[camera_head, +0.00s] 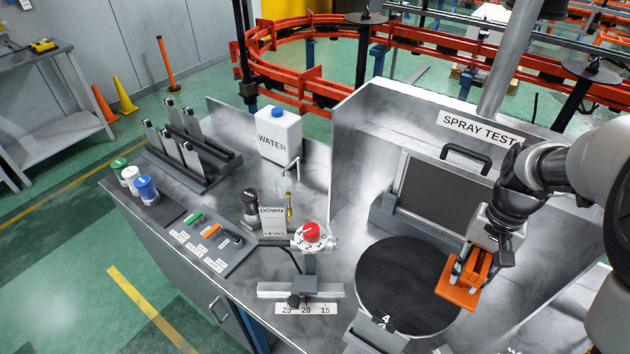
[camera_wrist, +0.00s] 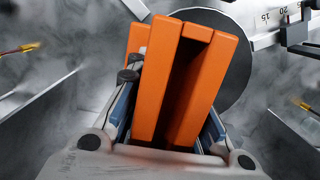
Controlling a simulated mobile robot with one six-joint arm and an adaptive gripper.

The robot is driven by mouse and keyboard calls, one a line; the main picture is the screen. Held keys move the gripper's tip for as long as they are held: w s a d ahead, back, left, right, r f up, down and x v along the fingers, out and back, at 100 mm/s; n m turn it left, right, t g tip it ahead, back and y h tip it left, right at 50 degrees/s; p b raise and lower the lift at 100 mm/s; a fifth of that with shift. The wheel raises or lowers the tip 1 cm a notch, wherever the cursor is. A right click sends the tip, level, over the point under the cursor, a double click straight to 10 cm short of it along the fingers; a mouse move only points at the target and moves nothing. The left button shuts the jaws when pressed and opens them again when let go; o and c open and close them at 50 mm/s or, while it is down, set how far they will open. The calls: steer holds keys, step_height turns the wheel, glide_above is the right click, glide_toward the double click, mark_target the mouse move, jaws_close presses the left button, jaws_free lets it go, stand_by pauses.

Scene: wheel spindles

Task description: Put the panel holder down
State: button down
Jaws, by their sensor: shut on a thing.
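The orange panel holder (camera_head: 457,297) is in my gripper (camera_head: 478,262), over the right edge of the round black disc (camera_head: 395,285). In the wrist view the holder (camera_wrist: 158,75) shows as upright orange slabs with a dark slot, gripped between the two fingers of my gripper (camera_wrist: 170,118). The disc (camera_wrist: 238,72) shows behind it there. I cannot tell whether the holder's base touches the disc or hangs just above it.
A dark panel (camera_head: 445,190) leans in a grey stand behind the disc, below the SPRAY TEST sign (camera_head: 478,128). A dial post with a red knob (camera_head: 311,231) and a scale (camera_head: 306,308) stand to the left. The disc's left part is bare.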

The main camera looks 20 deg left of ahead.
mark_target(475, 270)
steer(key=shift+s+d+f+n, duration=0.1)
steer(key=shift+s+d+n, duration=0.3)
steer(key=shift+n, duration=0.5)
steer(key=shift+d+p, duration=0.15)
steer(key=shift+p, duration=0.25)
step_height(475, 270, up, 2)
steer(key=p, duration=0.6)
steer(key=shift+s, duration=0.1)
steer(key=shift+r+p, duration=0.25)
steer(key=shift+p, duration=0.35)
